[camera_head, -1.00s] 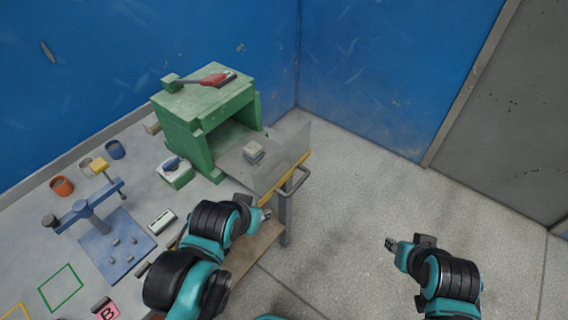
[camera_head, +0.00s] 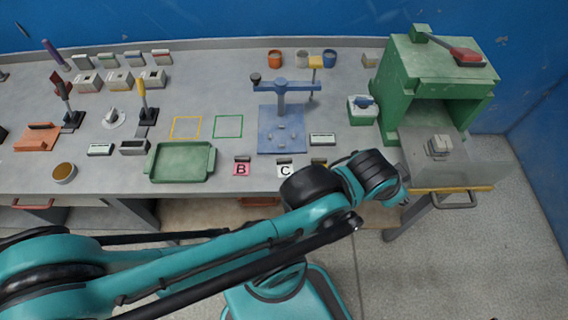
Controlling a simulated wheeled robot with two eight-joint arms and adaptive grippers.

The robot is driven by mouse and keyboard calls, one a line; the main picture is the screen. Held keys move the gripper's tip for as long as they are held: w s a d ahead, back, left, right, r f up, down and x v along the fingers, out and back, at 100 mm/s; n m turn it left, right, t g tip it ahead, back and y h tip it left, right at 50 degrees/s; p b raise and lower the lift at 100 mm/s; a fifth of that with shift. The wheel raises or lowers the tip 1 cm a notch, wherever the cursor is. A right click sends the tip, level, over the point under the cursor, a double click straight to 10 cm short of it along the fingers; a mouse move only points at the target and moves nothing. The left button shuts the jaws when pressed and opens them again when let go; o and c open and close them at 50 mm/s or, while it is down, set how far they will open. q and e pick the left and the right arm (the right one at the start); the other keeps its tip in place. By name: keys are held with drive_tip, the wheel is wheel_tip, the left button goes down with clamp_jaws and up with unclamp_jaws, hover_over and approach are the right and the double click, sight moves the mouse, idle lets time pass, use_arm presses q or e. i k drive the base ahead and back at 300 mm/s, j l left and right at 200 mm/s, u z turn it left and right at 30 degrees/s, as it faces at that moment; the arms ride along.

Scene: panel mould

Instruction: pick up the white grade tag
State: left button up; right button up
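The white grade tag (camera_head: 285,170), marked C, stands near the front edge of the grey bench. A pink tag (camera_head: 241,168) marked B is just to its left. A yellowish tag (camera_head: 319,163) at its right is mostly hidden behind my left arm. My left arm crosses the lower picture and passes close to the white tag's right side. My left gripper (camera_head: 405,198) is beyond the tag to the right, by the green machine's front corner; its fingers are too small to read. My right gripper is out of view.
A green tray (camera_head: 181,162) lies left of the tags. A blue stand (camera_head: 281,128) is behind them. The green machine (camera_head: 430,80) with a clear guard (camera_head: 432,158) and yellow-edged front is at the right. Yellow and green outlined squares mark bare bench.

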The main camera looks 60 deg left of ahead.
sight(285, 166)
drive_tip(key=u, duration=2.15)
drive_tip(key=k+z, duration=0.2)
drive_tip(key=i+l, duration=0.05)
drive_tip(key=i, duration=0.1)
